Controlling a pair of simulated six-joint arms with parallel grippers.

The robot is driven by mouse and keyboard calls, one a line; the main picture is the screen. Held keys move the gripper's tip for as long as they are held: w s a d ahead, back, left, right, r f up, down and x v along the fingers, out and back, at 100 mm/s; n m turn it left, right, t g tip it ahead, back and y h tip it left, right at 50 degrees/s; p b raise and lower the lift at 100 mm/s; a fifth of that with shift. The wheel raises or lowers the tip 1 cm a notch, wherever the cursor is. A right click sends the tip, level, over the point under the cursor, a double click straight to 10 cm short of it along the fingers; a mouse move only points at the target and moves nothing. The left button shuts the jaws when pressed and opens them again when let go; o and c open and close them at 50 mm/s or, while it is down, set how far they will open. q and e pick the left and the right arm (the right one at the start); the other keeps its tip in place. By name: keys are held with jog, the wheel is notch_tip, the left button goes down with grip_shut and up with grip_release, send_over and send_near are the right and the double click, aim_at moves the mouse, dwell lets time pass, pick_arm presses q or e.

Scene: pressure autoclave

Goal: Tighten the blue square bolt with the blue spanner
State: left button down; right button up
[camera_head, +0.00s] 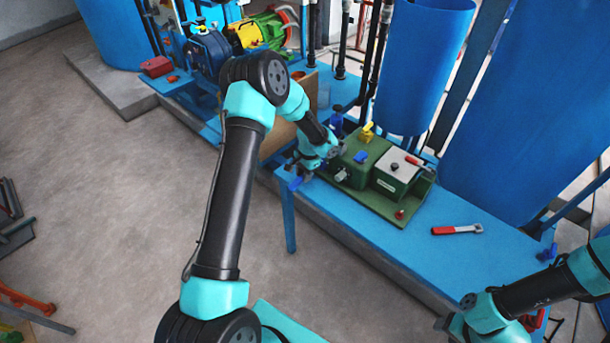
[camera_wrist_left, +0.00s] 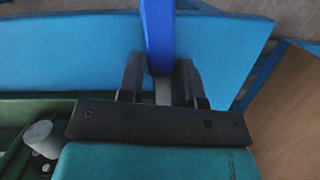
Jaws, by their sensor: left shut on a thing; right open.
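My left gripper (camera_head: 298,178) is at the left end of the green machine (camera_head: 370,195), over the edge of the blue bench. In the left wrist view, its fingers (camera_wrist_left: 160,85) are shut on the blue spanner (camera_wrist_left: 158,35), which extends upward out of that picture. The spanner's far end is not shown there, and in the head view only a small dark-blue bit (camera_head: 295,184) shows beside the gripper. A small blue block (camera_head: 361,157), possibly the blue square bolt, sits on the green machine to the right of the gripper. My right gripper (camera_head: 443,326) is open, low at the right.
A red-handled spanner (camera_head: 457,230) lies on the blue bench (camera_head: 480,260), right of the machine. A yellow fitting (camera_head: 367,131) and a red knob (camera_head: 400,214) are on the machine. Large blue tanks (camera_head: 422,65) and black pipes stand behind. The bench's right part is mostly clear.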

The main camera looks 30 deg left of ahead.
pick_arm(q)
jog(key=shift+w+a+m+y, duration=0.15)
jog(key=shift+w+a+m, duration=0.35)
jog(key=shift+m, duration=0.45)
jog(key=shift+w+a+m+y, duration=0.15)
jog(key=shift+w+a+m, duration=0.25)
jog(key=shift+m, duration=0.55)
jog(key=shift+w+a+f+m+t+y, duration=0.15)
jog(key=shift+w+a+m, duration=0.35)
jog(key=shift+m, duration=0.4)
jog(key=shift+w+a+r+m+t+y, duration=0.15)
jog(key=shift+w+a+m, duration=0.25)
jog(key=shift+m, duration=0.5)
jog(key=shift+w+a+f+m+t, duration=0.1)
jog(key=shift+w+a+m+t, duration=0.1)
jog(key=shift+w+a+m, duration=0.5)
jog(key=shift+w+a+m+t, duration=0.15)
jog(key=shift+w+m, duration=0.55)
jog(key=shift+m, duration=0.4)
jog(key=shift+w+a+m+t, duration=0.15)
jog(key=shift+w+m, duration=0.5)
jog(key=shift+m, duration=0.45)
jog(key=shift+w+d+m+t, duration=0.15)
jog(key=shift+w+m+t, duration=0.25)
jog(key=shift+w+m, duration=1.3)
jog(key=shift+s, duration=0.2)
